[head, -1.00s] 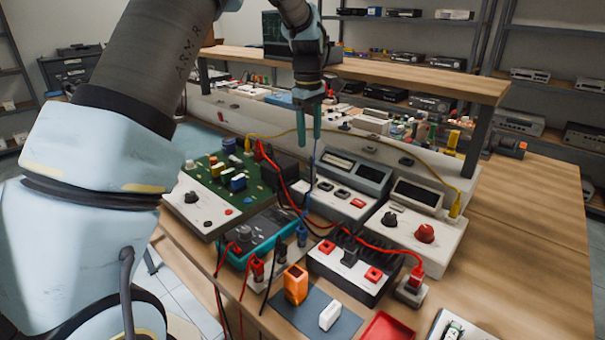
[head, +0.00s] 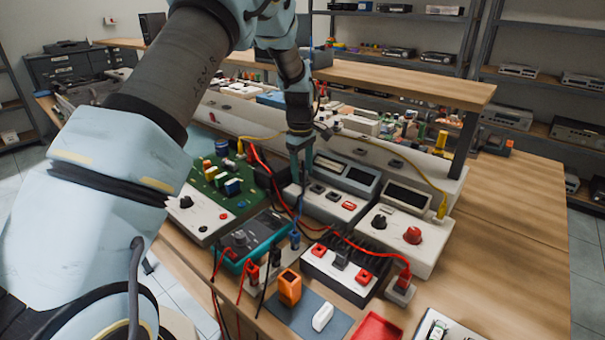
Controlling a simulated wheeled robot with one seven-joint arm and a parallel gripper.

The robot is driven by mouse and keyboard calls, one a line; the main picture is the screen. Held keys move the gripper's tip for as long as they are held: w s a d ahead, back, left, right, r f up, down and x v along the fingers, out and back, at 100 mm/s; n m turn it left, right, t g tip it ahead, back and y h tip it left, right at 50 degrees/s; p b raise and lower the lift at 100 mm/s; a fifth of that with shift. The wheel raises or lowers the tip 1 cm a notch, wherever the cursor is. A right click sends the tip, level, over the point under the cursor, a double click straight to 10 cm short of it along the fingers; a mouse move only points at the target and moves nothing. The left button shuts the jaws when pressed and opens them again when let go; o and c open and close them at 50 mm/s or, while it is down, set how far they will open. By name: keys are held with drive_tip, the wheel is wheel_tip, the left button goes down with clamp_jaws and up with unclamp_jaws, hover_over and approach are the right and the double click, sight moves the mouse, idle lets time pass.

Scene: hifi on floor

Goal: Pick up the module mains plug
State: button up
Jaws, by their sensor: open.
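A small dark plug-like block (head: 341,258) stands between two red parts on a black, white-topped box (head: 330,268) at the front middle. It may be the module mains plug, but I cannot tell for sure. A red plug (head: 404,276) with a red lead stands on a small pale block to its right. My gripper (head: 301,172) points down with its two teal fingers apart and nothing between them. It is above and behind the black box, in front of the grey instruments, apart from the plugs.
A green circuit board (head: 224,182) and a teal-edged meter (head: 262,240) stand at left. A control box (head: 408,235) with a red knob stands at right. An orange block (head: 289,288) and white piece (head: 322,317) are on a grey mat. Red and yellow leads cross the bench.

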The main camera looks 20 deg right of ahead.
clamp_jaws()
idle(0.4)
